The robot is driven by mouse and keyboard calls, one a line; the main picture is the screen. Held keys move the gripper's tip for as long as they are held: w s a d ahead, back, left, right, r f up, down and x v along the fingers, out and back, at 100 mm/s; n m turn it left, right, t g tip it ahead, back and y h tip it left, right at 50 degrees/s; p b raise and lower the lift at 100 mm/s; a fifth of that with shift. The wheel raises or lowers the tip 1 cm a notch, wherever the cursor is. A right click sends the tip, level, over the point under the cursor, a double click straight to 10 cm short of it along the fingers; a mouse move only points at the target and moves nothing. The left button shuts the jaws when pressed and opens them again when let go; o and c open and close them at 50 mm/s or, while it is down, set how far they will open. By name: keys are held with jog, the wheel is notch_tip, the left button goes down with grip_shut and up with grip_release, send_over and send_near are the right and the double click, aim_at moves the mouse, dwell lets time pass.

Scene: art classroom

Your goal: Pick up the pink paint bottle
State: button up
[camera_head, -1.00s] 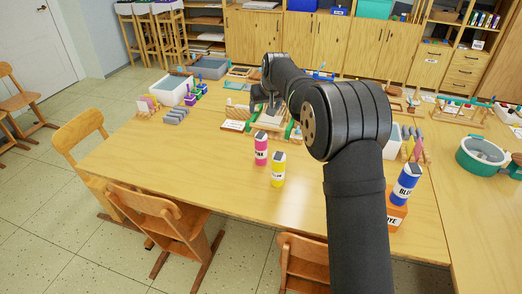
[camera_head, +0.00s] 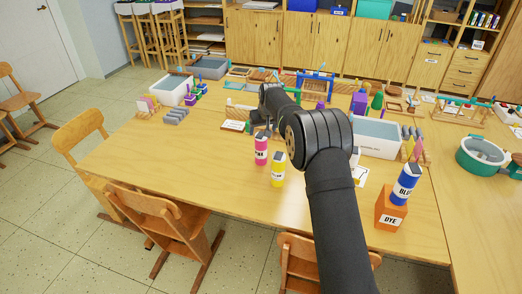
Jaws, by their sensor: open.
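The pink paint bottle (camera_head: 261,150) stands upright on the wooden table (camera_head: 160,160), with a dark cap and a white label. A yellow bottle (camera_head: 278,170) stands just in front of it to the right, close to it. My gripper (camera_head: 262,132) is just behind and above the pink bottle, small and partly hidden by my dark arm. Its jaws are open, and nothing shows between them. I cannot tell whether the jaws touch the bottle cap.
A grey-white tub (camera_head: 375,138) is right of my arm. Chairs (camera_head: 165,225) stand along the front edge. The table's left front is clear.

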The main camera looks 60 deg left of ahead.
aim_at(261, 135)
jog(key=x, duration=0.9)
jog(key=shift+f, duration=0.1)
jog(key=c, duration=1.2)
jog(key=shift+c, duration=0.5)
